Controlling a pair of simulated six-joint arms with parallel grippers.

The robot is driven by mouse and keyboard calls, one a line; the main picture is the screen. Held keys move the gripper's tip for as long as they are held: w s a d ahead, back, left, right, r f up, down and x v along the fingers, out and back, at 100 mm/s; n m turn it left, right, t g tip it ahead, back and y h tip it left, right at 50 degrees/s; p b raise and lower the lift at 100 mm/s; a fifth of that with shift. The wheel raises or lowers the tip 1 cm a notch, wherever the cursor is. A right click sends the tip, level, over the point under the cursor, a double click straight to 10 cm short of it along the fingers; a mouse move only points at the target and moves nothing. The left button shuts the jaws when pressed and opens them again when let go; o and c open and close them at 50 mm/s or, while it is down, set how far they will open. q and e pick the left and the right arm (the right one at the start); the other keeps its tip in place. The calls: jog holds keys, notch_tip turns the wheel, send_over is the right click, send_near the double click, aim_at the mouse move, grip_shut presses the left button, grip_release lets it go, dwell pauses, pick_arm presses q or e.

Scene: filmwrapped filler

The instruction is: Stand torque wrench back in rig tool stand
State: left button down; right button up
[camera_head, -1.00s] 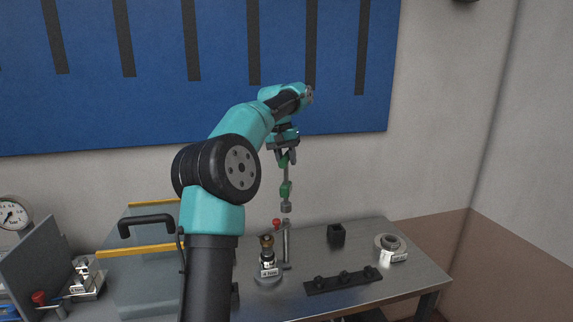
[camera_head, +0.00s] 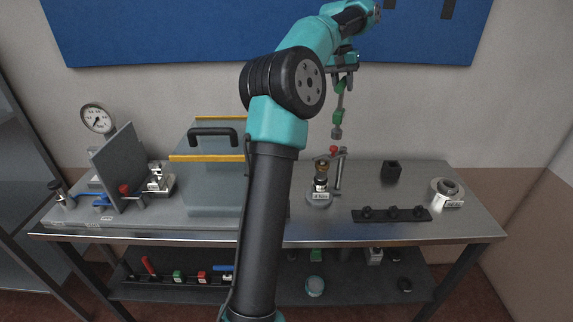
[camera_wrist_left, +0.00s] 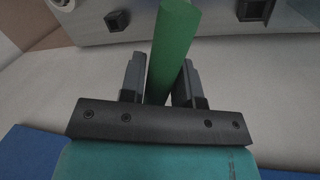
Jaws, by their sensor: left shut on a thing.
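The torque wrench (camera_head: 337,117) has green grip sections and a grey lower end. It hangs nearly upright, above the bench. My left gripper (camera_head: 343,80) is shut on its upper green part. In the left wrist view the green handle (camera_wrist_left: 172,50) lies between the two fingers (camera_wrist_left: 160,88). A small black square holder (camera_head: 391,171) with an open top stands on the bench, right of the wrench; it looks like the tool stand, and it also shows in the left wrist view (camera_wrist_left: 117,20). The wrench is clear of it. My right gripper is out of view.
A metal post with a red knob (camera_head: 333,150) and a brass-topped fitting (camera_head: 321,178) stand below the wrench. A clear-sided case (camera_head: 205,180) and a gauge (camera_head: 97,118) stand left.

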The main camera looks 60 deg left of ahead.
pick_arm(q)
jog(key=s+a+f+n, duration=0.2)
jog(key=s+a+f, duration=0.3)
jog(key=a, duration=0.3)
jog(key=s+a+f+n, duration=0.2)
jog(key=s+a+f, duration=0.3)
jog(key=s+a, duration=0.2)
jog(key=shift+s+a+f+t+y, duration=0.3)
jog(key=shift+a+f+y, duration=0.1)
jog(key=shift+a, duration=0.3)
notch_tip(320, 180, down, 6)
jog(key=shift+f, duration=2)
